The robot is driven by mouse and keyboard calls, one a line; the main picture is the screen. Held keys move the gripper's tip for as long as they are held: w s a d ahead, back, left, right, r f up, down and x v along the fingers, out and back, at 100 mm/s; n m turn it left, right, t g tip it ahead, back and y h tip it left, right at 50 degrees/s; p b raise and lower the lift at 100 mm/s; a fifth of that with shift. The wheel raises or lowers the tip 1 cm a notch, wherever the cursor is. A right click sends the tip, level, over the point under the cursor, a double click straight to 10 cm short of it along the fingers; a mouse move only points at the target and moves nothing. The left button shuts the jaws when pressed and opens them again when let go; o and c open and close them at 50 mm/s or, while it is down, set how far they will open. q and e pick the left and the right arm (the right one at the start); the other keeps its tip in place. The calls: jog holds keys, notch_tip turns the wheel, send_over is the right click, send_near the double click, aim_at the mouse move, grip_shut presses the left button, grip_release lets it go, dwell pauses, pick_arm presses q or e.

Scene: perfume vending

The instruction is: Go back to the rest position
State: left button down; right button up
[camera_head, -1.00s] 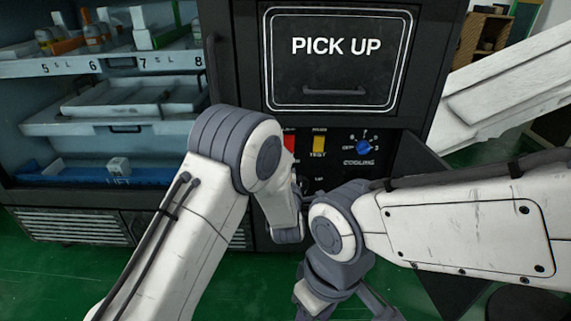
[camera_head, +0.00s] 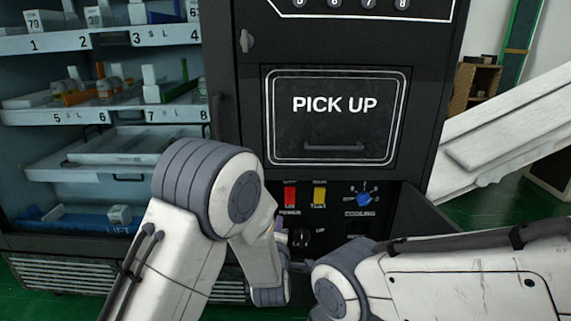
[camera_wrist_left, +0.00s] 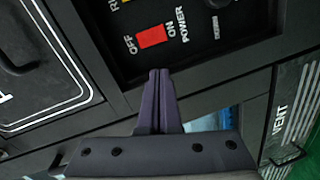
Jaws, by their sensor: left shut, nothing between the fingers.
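My left gripper (camera_wrist_left: 160,78) is shut and empty in the left wrist view. Its fingertips appear just below the red power switch (camera_wrist_left: 151,37) in the picture; I cannot tell the gap to the panel. In the head view my left arm reaches toward the machine's lower control panel (camera_head: 328,208), and its bent links hide most of that gripper. My right arm comes in from the right at the lower edge, and its gripper is out of view. The red switch (camera_head: 290,195) also shows in the head view, beside a yellow switch (camera_head: 319,195) and a blue cooling knob (camera_head: 364,200).
The dark PICK UP door (camera_head: 335,130) is closed above the panel. A panel flap (camera_head: 425,215) stands open at the right. Glass-fronted shelves (camera_head: 110,115) hold small boxes and bottles at the left. Green floor (camera_head: 495,205) shows there.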

pick_arm(q)
jog(key=s+a+f+m+g, duration=0.2)
jog(key=s+a+m+g, duration=0.6)
jog(key=s, duration=0.4)
jog(key=s+a+f+m+g, duration=0.2)
jog(key=s+a+m+g, duration=0.35)
jog(key=s+a, duration=0.5)
jog(key=s+d+r+m+g+p, duration=0.1)
jog(key=s+d+r+m+p, duration=0.1)
jog(key=s+d+r+m, duration=0.45)
jog(key=s+d+r+m+g+p, duration=0.1)
jog(key=s+d+r+m+g, duration=0.15)
jog(key=s+d, duration=0.65)
notch_tip(320, 180, up, 37)
jog(key=p, duration=3.7)
jog(key=shift+a+t, duration=0.25)
jog(key=shift+t, duration=0.15)
pick_arm(e)
notch_tip(320, 180, up, 40)
jog(key=shift+r, duration=0.25)
pick_arm(q)
jog(key=shift+r, duration=0.1)
